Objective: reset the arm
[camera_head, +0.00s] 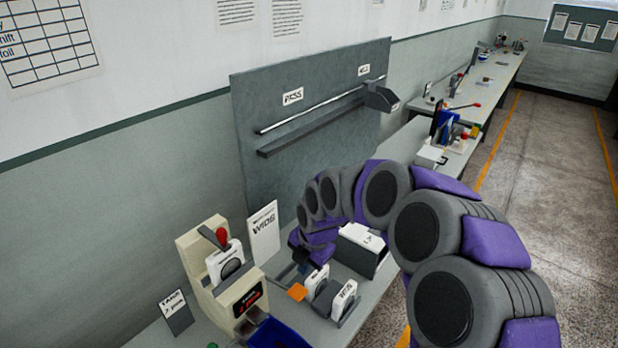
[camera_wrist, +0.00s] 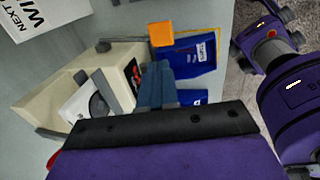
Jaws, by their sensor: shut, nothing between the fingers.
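My gripper (camera_wrist: 158,85) is shut and empty, its blue-grey fingers together in the wrist view. Beyond them in that view are the beige machine and a blue bin. In the head view my purple and grey arm curls over the bench, and its hand end (camera_head: 305,252) is low near the back, right of the beige machine (camera_head: 205,262). The fingertips are partly hidden there. The machine has a red-knobbed lever and a white face plate, and also shows in the wrist view (camera_wrist: 60,95).
A blue bin (camera_head: 277,335) stands at the machine's front, also in the wrist view (camera_wrist: 196,58). Right of it are an orange piece (camera_head: 297,292), white labelled items (camera_head: 343,299) and a white-topped box (camera_head: 362,250). A grey panel (camera_head: 300,140) with a rail stands behind.

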